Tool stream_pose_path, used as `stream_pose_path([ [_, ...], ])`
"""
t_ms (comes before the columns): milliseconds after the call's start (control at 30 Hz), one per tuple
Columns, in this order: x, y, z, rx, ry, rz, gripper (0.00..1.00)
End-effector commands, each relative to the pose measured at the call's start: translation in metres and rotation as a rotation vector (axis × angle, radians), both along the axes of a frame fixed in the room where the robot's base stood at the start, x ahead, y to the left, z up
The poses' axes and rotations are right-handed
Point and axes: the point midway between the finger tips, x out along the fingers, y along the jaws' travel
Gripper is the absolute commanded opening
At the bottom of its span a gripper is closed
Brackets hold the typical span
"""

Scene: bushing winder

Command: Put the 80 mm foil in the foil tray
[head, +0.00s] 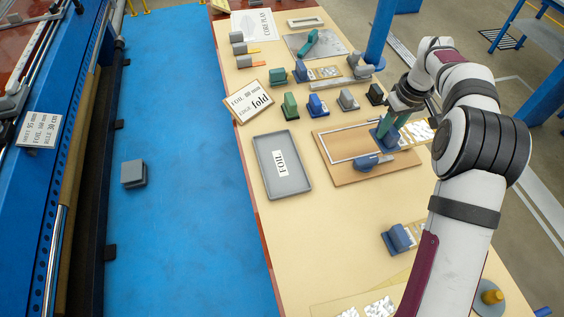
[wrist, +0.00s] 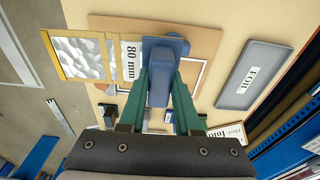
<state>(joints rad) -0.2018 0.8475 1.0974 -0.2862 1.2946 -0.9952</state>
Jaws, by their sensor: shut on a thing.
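My gripper (head: 388,127) is shut on a blue block with a flat base (wrist: 160,82), at the right edge of the brown board; its green fingers flank the block in the wrist view (wrist: 160,92). A strip marked "80 mm" (wrist: 130,60), with a yellow-edged panel of crinkled silver foil (wrist: 80,54), adjoins the blue base; part of it shows right of my gripper in the head view (head: 419,131). I cannot tell whether the foil is clear of the board. The grey foil tray (head: 261,158), labelled FOIL, lies empty to the left; it also shows in the wrist view (wrist: 232,88).
The brown board (head: 345,178) carries a white frame and a blue rounded piece (head: 366,162) close to my gripper. Several coloured blocks stand behind, including a green one (head: 290,106). A fold sign (head: 248,101) stands behind the tray. The table in front of the tray is clear.

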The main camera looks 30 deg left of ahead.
Motion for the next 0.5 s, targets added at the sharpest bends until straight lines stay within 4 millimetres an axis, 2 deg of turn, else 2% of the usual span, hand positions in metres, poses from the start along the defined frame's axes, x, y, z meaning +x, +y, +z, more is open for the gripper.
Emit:
stream_pose_path([
  [67, -0.006, 0.005, 0.001, -0.003, 0.001, 0.07, 0.0],
  [167, -0.023, 0.019, 0.001, -0.012, 0.006, 0.27, 0.0],
  [400, -0.091, 0.056, -0.001, -0.02, 0.012, 0.999, 0.0],
  [500, -0.119, 0.066, -0.002, -0.011, 0.009, 1.282, 0.0],
])
